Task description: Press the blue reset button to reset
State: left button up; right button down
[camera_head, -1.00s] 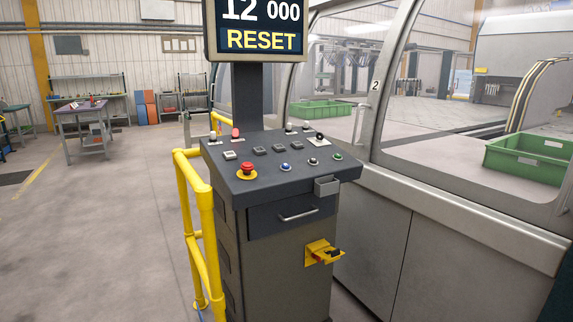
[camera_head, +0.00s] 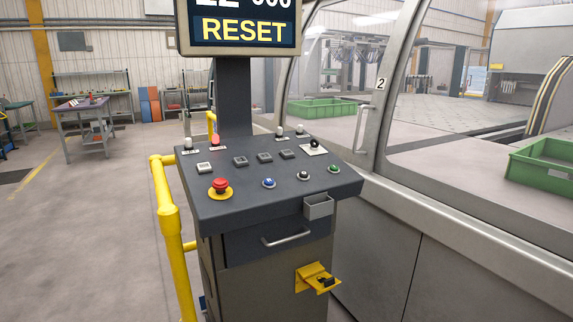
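The blue reset button (camera_head: 268,183) sits in a silver ring on the sloped grey top of the control console (camera_head: 236,208). A red mushroom button (camera_head: 220,186) on a yellow base is to its left. A black button (camera_head: 303,176) and a green button (camera_head: 333,169) are to its right. The screen (camera_head: 240,27) above the console reads RESET in yellow, with its top cut off. Neither of my grippers is in view.
A yellow guard rail (camera_head: 168,215) runs along the console's left side. A small grey box (camera_head: 318,207) and a yellow bracket (camera_head: 317,277) stick out from its front. The machine's glass door (camera_head: 340,90) stands behind on the right. Open floor lies to the left.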

aim_at(269, 181)
jog(key=i+j+z, duration=0.15)
jog(key=i+j, duration=0.45)
jog(key=j, duration=0.15)
jog(key=i+j, duration=0.1)
jog(key=j, duration=0.55)
jog(key=i+j+z, duration=0.1)
jog(key=j, duration=0.55)
jog(key=i+j, duration=0.1)
jog(key=j, duration=0.6)
